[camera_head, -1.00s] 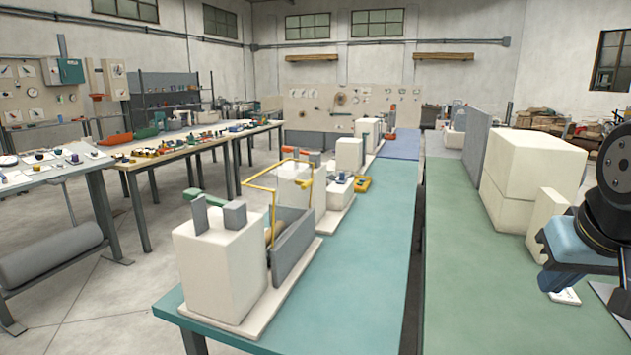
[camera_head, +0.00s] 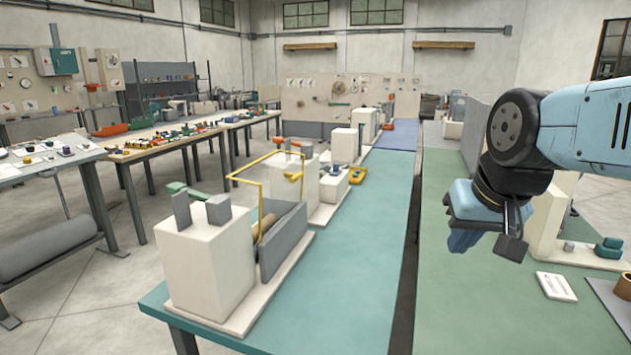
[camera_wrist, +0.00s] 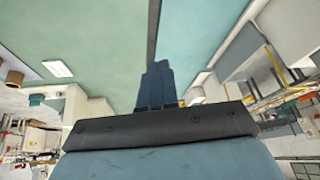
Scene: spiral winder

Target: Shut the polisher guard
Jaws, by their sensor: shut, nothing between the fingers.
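The polisher is a cream machine block (camera_head: 205,270) on a pale base at the near end of the teal bench. Its guard (camera_head: 262,195) is a clear pane in a yellow frame, standing up above the grey trough side (camera_head: 283,240), so it looks raised. A brown roller (camera_head: 266,226) shows behind the pane. My gripper (camera_head: 470,243) hangs over the green bench, to the right of the polisher and well apart from it. In the wrist view its fingers (camera_wrist: 159,68) are together and empty, and the yellow frame (camera_wrist: 275,68) shows at the right.
The teal bench (camera_head: 365,255) is clear to the right of the polisher. A dark gap separates it from the green bench (camera_head: 465,310), which holds a white plate (camera_head: 555,286) and teal blocks (camera_head: 609,247). Another cream machine (camera_head: 330,186) stands behind the polisher.

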